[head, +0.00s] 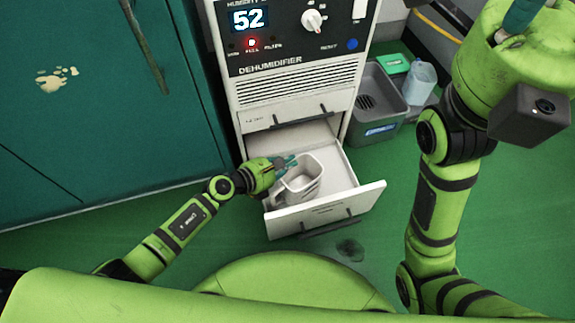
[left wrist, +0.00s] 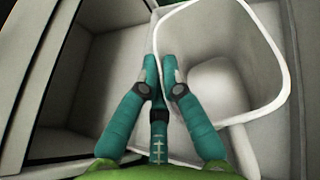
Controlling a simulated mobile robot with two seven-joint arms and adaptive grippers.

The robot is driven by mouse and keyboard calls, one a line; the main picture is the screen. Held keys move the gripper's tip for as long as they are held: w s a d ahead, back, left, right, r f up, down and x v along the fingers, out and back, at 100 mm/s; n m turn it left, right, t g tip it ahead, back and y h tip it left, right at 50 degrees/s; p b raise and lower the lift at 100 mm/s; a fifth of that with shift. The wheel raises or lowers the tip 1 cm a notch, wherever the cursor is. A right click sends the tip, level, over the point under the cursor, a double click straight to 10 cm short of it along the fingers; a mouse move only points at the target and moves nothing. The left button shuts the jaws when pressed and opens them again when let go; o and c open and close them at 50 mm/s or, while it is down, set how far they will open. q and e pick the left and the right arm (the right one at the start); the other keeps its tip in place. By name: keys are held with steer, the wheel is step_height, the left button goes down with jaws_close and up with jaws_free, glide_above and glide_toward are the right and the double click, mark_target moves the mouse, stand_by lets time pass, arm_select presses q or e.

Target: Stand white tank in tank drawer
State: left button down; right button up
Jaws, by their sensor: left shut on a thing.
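The white tank (head: 302,180) is an open-topped container inside the pulled-out tank drawer (head: 365,194) of the dehumidifier. It looks upright or nearly so; whether its base rests on the drawer floor is hard to tell. My left gripper (head: 288,163) is shut on the tank's rim wall at its left side.
The dehumidifier (head: 295,85) shows 52 and a lit red light. A grey bin (head: 380,105) with a clear jug (head: 419,83) stands to its right. Teal cabinets (head: 90,100) are at left. A dark puddle (head: 350,249) lies on the green floor in front of the drawer.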

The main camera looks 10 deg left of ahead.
arm_select(q)
steer(key=shift+f, duration=0.1)
steer(key=c, duration=1.8)
jaws_free()
steer(key=shift+f, duration=0.15)
steer(key=o, duration=0.4)
